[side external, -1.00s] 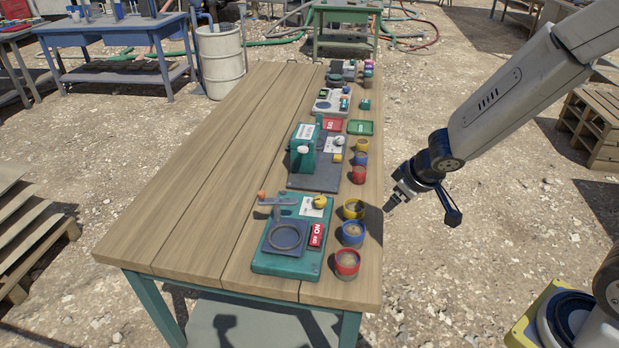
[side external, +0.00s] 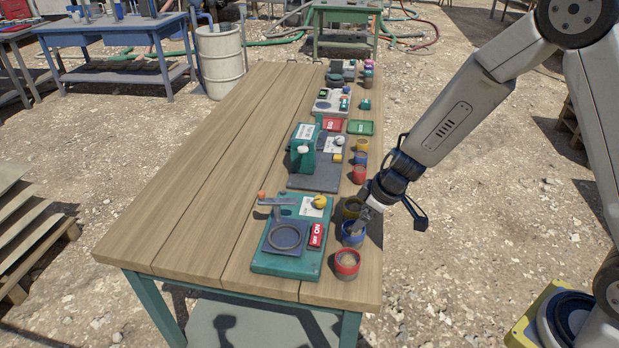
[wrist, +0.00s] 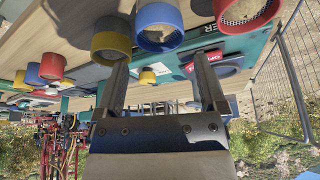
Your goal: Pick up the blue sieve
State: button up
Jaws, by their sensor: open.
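A blue sieve (side external: 352,240), a round cup with a mesh floor, stands at the table's right edge between a yellow sieve (side external: 350,205) and a red sieve (side external: 347,266). My gripper (side external: 360,222) is open just above it and partly covers its far rim. In the wrist view, the blue sieve (wrist: 159,38) shows beyond and between the two spread fingertips (wrist: 161,60), with nothing held. I cannot tell whether a finger touches it. A second blue sieve (side external: 361,159) stands farther back in another row.
A teal unit (side external: 285,268) with a ring plate and red switch block (side external: 316,235) stands left of the sieves. A teal machine (side external: 303,155) and a farther red sieve (side external: 358,174) stand behind. The table's left half (side external: 190,200) is clear.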

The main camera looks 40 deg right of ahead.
aim_at(350, 231)
jog(key=shift+f, duration=0.3)
jog(key=shift+x, duration=1.1)
jog(key=shift+w+f, duration=0.1)
jog(key=shift+f, duration=0.1)
jog(key=shift+x, duration=2.4)
jog(key=shift+c, duration=0.2)
jog(key=c, duration=0.9)
jog(key=shift+r, duration=0.25)
